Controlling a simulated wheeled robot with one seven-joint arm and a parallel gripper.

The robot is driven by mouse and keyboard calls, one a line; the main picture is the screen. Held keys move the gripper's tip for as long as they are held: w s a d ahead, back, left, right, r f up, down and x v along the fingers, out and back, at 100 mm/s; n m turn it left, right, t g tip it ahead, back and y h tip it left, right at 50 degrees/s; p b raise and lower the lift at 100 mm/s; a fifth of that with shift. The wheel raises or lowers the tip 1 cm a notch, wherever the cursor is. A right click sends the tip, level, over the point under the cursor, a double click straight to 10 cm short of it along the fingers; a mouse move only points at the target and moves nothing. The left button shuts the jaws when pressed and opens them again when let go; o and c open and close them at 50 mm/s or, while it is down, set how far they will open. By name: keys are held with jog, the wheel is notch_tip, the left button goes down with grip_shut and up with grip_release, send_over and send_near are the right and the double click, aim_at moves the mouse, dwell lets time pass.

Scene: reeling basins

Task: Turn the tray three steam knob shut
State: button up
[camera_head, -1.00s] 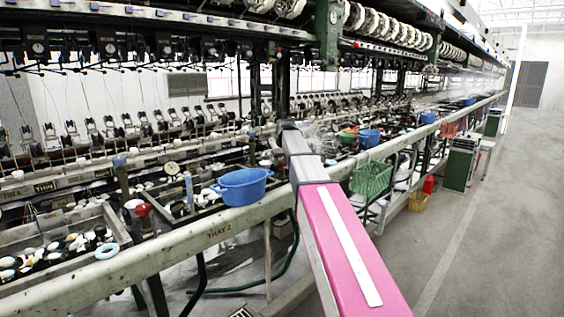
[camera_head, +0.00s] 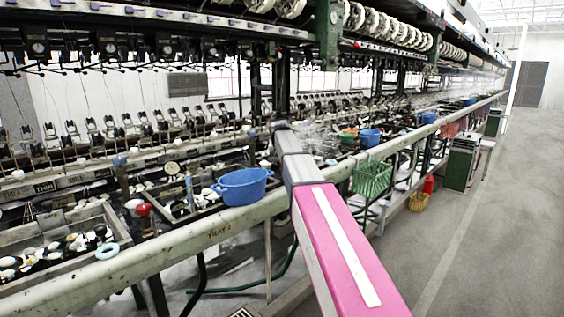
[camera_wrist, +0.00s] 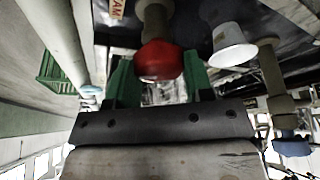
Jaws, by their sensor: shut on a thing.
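In the wrist view a round red knob (camera_wrist: 160,60) on a pale stem sits between the two green fingers of my gripper (camera_wrist: 159,74), which is shut on it. A label (camera_wrist: 117,8) ending in "AM" is partly visible beside the stem. In the head view my pink and grey arm reaches out over the basin rail, and its far end hides the gripper and this knob. Another red knob (camera_head: 143,209) stands further left near the "TRAY 2" lettering. I cannot tell from the picture how far the held knob is turned.
A blue basin (camera_head: 242,186) rests on the long rail (camera_head: 170,246) left of my arm. A white cup (camera_wrist: 231,45) is close to the gripper's right. A green crate (camera_head: 372,179) hangs right of the arm. The aisle floor (camera_head: 500,240) is clear.

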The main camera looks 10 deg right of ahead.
jog(key=shift+m+g+h, duration=0.3)
jog(key=shift+m+h, duration=0.3)
jog(key=shift+m, duration=1.1)
jog(key=o, duration=0.9)
jog(key=v, duration=1)
jog(key=shift+a+r, duration=0.15)
jog(key=shift+r, duration=0.25)
jog(key=shift+s, duration=0.1)
